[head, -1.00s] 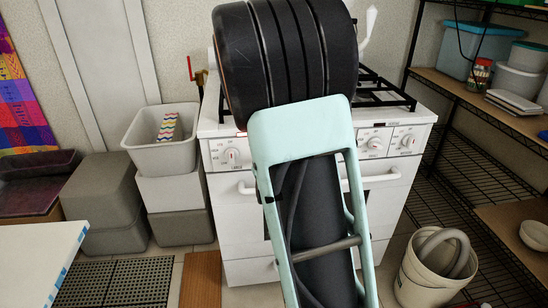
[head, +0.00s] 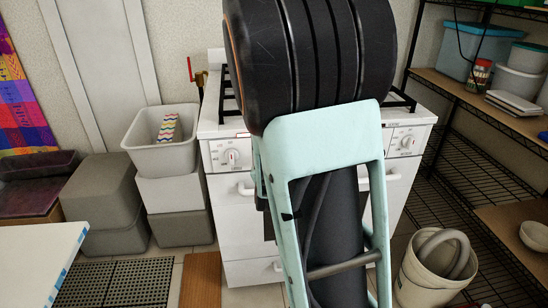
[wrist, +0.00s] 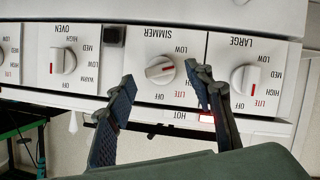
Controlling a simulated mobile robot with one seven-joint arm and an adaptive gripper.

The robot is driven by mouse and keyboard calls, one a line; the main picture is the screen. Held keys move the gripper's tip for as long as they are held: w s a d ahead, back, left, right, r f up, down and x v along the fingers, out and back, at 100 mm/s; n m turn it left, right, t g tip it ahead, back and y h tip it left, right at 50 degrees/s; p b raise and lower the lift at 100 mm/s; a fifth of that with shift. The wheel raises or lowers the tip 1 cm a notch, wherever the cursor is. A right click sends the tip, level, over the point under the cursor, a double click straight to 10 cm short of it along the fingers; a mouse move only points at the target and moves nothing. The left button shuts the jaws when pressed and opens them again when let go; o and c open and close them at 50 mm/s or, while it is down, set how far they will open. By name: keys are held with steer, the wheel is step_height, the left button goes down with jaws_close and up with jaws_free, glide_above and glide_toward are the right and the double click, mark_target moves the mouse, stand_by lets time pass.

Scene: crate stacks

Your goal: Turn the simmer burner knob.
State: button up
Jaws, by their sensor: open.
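The simmer knob (wrist: 160,70) is a white round knob under the SIMMER label in the wrist view. My gripper (wrist: 158,72) is open, with one finger on each side of the knob. In the head view my arm hides the simmer knob and my gripper. The white stove (head: 235,190) stands behind my arm.
The large knob (wrist: 245,80) is close to the right finger. The oven knob (wrist: 63,61) is farther left. In the head view, grey crates (head: 160,142) stand left of the stove. A wire shelf (head: 470,160) and a cream bucket (head: 420,275) are at right.

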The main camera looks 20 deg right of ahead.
steer(key=shift+v, duration=2.25)
